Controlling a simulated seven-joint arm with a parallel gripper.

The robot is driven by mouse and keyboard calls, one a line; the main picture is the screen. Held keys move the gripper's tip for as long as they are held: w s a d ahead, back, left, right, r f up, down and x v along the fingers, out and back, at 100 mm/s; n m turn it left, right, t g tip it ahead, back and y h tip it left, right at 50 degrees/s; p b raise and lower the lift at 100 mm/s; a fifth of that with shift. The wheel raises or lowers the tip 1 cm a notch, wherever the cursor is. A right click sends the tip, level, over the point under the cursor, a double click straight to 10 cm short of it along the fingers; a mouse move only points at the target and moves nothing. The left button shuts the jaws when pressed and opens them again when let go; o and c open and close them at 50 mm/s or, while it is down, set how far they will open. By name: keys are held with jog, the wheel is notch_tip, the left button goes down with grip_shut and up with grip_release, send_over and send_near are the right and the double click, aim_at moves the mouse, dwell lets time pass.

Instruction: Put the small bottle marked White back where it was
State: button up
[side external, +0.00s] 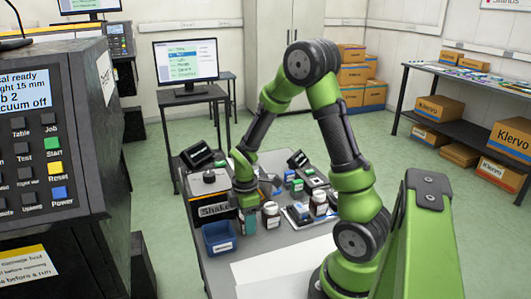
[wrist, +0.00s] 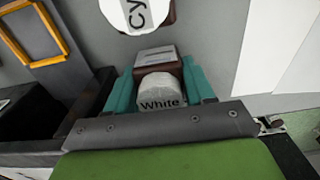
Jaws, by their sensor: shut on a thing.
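The small bottle marked White (wrist: 160,92) is between the two teal fingers of my gripper (wrist: 158,84) in the wrist view. Its white cap faces the camera, and a brown part with a pale label shows just beyond the cap. My gripper is shut on it. In the side external view my gripper (side external: 247,219) points down over the grey table, between the shaker (side external: 212,210) and a white-capped bottle (side external: 270,209). The held bottle is mostly hidden there, and I cannot tell whether it touches the table.
A white cap marked "Cy" (wrist: 128,12) is close beyond the held bottle. A blue bin (side external: 219,238) stands at the table's front left. A tray (side external: 299,218) with bottles lies to the right. A white sheet (side external: 285,270) covers the near table.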

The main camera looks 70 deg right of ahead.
jog(key=shift+f, duration=0.15)
jog(key=o, duration=1.3)
jog(key=shift+c, duration=0.2)
notch_tip(320, 180, up, 11)
jog(key=shift+a+r, duration=0.15)
jog(key=shift+r, duration=0.5)
jog(key=s+a+r+m+t+y, duration=0.1)
jog(key=s+a+r+m+t, duration=0.2)
jog(key=a+r+m, duration=0.2)
jog(key=s+a+r+m+t+y, duration=0.1)
jog(key=s+a+r+m+t, duration=0.3)
jog(key=a+r+m, duration=0.2)
jog(key=a+m, duration=0.2)
jog(key=a, duration=0.2)
jog(key=shift+a, duration=0.15)
